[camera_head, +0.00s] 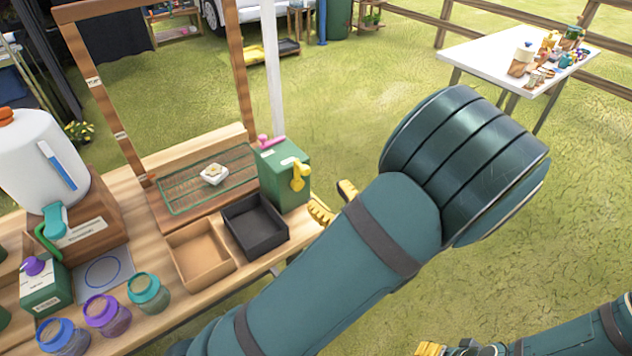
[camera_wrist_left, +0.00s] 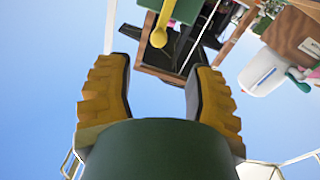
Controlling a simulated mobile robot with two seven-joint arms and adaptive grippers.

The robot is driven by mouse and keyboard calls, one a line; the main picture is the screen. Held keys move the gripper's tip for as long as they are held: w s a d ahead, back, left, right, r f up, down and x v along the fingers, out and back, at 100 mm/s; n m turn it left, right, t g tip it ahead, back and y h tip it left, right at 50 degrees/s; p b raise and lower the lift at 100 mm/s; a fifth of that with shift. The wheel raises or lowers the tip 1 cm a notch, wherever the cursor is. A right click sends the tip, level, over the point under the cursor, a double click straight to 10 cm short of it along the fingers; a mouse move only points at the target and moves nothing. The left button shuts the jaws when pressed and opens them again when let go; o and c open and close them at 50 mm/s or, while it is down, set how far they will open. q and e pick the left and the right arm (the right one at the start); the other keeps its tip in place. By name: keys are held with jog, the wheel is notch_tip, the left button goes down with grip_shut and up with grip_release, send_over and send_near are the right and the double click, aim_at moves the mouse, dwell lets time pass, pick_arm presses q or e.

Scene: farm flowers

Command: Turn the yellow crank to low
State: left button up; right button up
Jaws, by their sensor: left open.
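The yellow crank (camera_head: 299,176) is on the right-hand face of a green box (camera_head: 283,172) at the right end of the wooden bench. Its arm hangs down-left from its hub. In the left wrist view the crank (camera_wrist_left: 162,28) shows just beyond and between the fingertips, apart from them. My left gripper (camera_head: 333,201) is open and empty, just right of and below the crank; its arm hides part of the gripper. My right gripper (camera_head: 432,349) shows only partly at the bottom edge, away from the box. Any low mark is too small to read.
A pink lever (camera_head: 270,141) sits on top of the green box. A black tray (camera_head: 255,223) and a wooden tray (camera_head: 198,254) stand in front of it. A wire rack (camera_head: 180,193) is to its left. Grass lies open right of the bench.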

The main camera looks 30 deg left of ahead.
pick_arm(q)
jog(key=shift+v, duration=1.2)
